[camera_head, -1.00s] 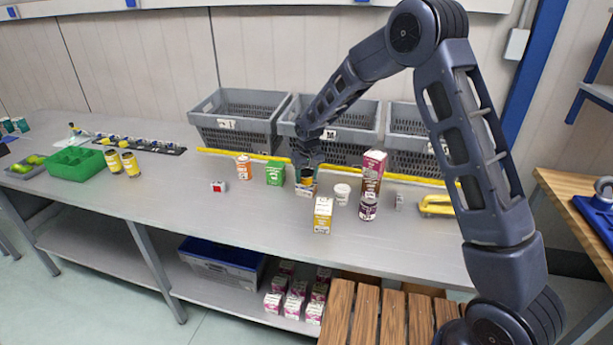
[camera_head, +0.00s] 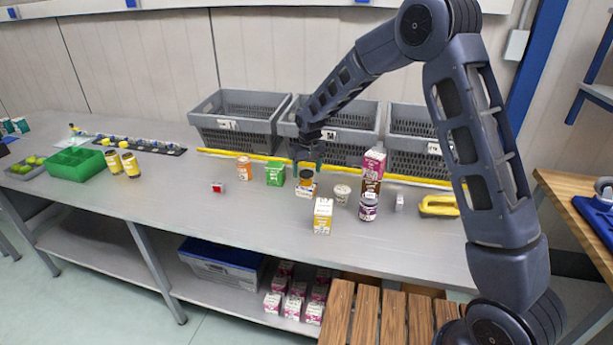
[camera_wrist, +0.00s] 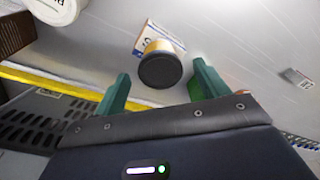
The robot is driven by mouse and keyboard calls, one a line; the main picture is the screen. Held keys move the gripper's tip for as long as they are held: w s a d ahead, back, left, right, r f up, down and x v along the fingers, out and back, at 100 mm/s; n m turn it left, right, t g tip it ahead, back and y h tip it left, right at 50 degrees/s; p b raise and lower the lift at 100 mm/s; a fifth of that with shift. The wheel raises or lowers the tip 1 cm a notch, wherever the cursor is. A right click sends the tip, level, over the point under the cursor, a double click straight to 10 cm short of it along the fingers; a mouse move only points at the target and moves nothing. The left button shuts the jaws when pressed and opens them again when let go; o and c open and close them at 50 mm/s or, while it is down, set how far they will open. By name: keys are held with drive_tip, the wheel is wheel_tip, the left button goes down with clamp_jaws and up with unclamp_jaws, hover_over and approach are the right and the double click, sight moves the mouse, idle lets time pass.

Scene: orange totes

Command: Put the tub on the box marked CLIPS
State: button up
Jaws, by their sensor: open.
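A small yellow tub with a dark lid (camera_head: 306,176) stands upright on a low white box with coloured print (camera_head: 304,192). The wrist view shows the tub's dark lid (camera_wrist: 160,70) with the white and blue box (camera_wrist: 148,38) behind it. The box's lettering is too small to read, so I cannot tell whether it says CLIPS. My gripper (camera_head: 309,164) is just above the tub.
A white tub (camera_head: 341,194), a yellow-and-white box (camera_head: 323,216) and a purple jar (camera_head: 368,207) stand close on the right. A green box (camera_head: 275,174) and an orange jar (camera_head: 244,168) are to the left. Grey crates (camera_head: 237,122) line the back.

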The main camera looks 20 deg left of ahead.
sight(308, 175)
wheel_tip(308, 175, up, 9)
drive_tip(key=shift+s+d+f, duration=0.2)
drive_tip(key=shift+s+d, duration=0.15)
drive_tip(key=shift+s, duration=0.05)
drive_tip(key=shift+r, duration=0.1)
drive_tip(key=s+d+r+m+t, duration=0.1)
drive_tip(key=d+r, duration=0.4)
drive_tip(key=d, duration=0.5)
drive_tip(key=s+d+r+m, duration=0.1)
drive_tip(key=d+r, duration=0.4)
drive_tip(key=d, duration=0.5)
drive_tip(key=s+d+r+m+t, duration=0.15)
drive_tip(key=d+r, duration=0.35)
drive_tip(key=d, duration=0.5)
drive_tip(key=s+d+m+t, duration=0.1)
drive_tip(key=s+d+m, duration=0.3)
drive_tip(key=s+d, duration=1.8)
drive_tip(key=shift+s+r+h, duration=0.25)
drive_tip(key=shift+h, duration=0.15)
